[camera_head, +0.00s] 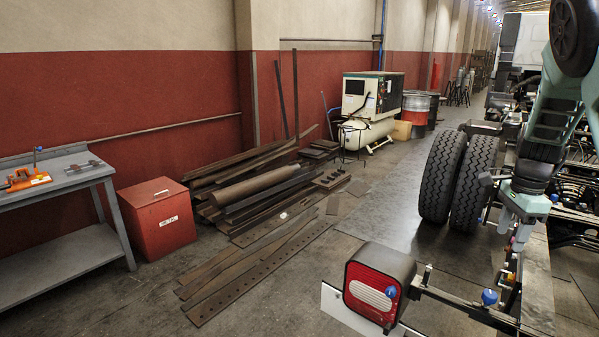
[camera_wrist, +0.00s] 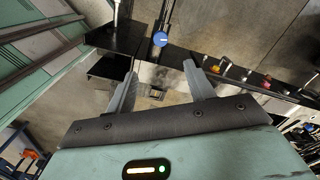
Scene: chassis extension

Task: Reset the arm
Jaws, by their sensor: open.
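My gripper (camera_head: 514,233) is at the right of the head view, pointing down from my pale green arm, above the dark chassis extension (camera_head: 470,312). In the wrist view my gripper (camera_wrist: 160,75) has its two grey fingers spread apart, with nothing between them. A blue round knob (camera_head: 489,297) sits on the chassis bar, below and left of my gripper. A blue knob also shows in the wrist view (camera_wrist: 160,39), just past the fingertips. The gripper touches nothing that I can see.
A red tail light (camera_head: 372,290) in a black housing stands at the bar's left end. Large twin tyres (camera_head: 457,178) stand behind it. A workbench (camera_head: 60,185), a red box (camera_head: 157,217) and scrap metal (camera_head: 260,190) lie left. The floor between is partly clear.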

